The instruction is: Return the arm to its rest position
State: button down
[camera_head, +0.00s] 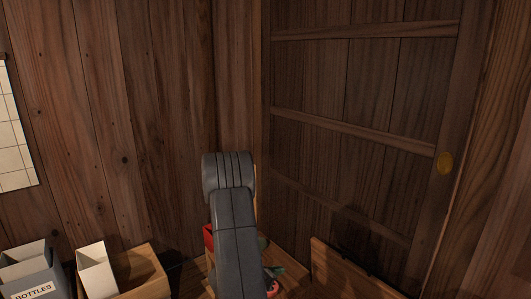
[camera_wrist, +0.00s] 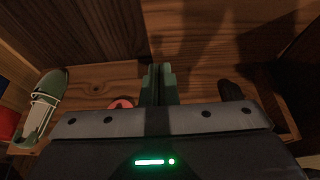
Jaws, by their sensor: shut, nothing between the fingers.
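My gripper (camera_wrist: 158,72) shows in the wrist view with its two greenish fingers together and nothing between them. The fingers point at wooden boards. A red round thing (camera_wrist: 122,103) lies just left of the fingers, partly hidden by the gripper body. My arm (camera_head: 236,230) rises in the middle of the head view, bent at a rounded joint near the top. My gripper is hidden in the head view.
A green thing with white bands (camera_wrist: 47,98) lies left in the wrist view. A box marked BOTTLES (camera_head: 33,275), a white box (camera_head: 97,270) and a wooden crate (camera_head: 148,270) stand lower left. A wooden panel (camera_head: 345,272) stands lower right. A wooden door (camera_head: 370,90) is behind.

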jog(key=s+d+r+m+g+h+p, duration=0.1)
jog(key=d+r+m+g, duration=0.2)
jog(key=d, duration=0.3)
jog(key=s+d+r+m+g+h+p, duration=0.1)
jog(key=s+d+r+m+g+p, duration=0.1)
jog(key=d+m+g, duration=0.3)
jog(key=shift+s+d+r+g, duration=0.3)
jog(key=shift+d+r+g, duration=0.2)
jog(key=shift+d+r, duration=0.35)
jog(key=shift+s+r, duration=0.1)
